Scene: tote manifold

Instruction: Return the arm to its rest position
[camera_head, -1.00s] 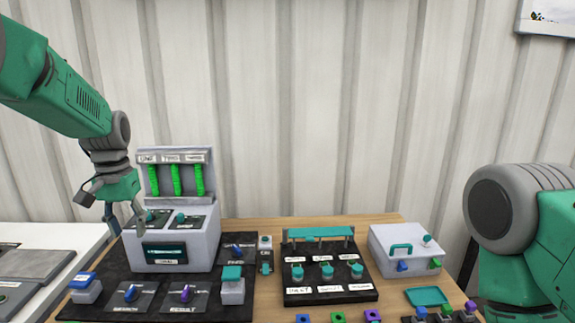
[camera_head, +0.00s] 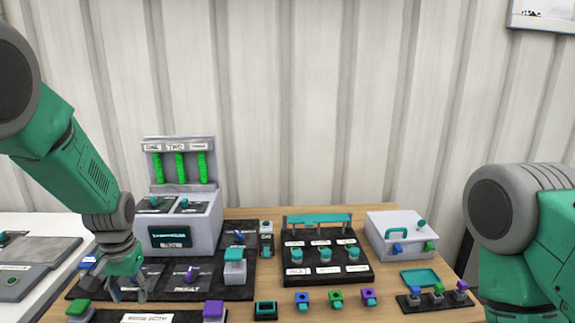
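My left arm (camera_head: 85,165) comes in from the left and hangs down over the front left of the table. Its gripper (camera_head: 128,292) points downward with its fingers spread and nothing visible between them. It is in front of part of the black control panel (camera_head: 240,291) and hides some of it. My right arm (camera_head: 530,225) shows at the right edge, but its gripper is out of view.
A grey machine with three green tubes (camera_head: 180,167) stands behind the panel. A black valve board (camera_head: 326,270), a white box (camera_head: 402,236), a teal tray (camera_head: 419,278) and several small coloured blocks (camera_head: 336,299) are on the wooden table. A grey-and-white bench (camera_head: 35,262) is at left.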

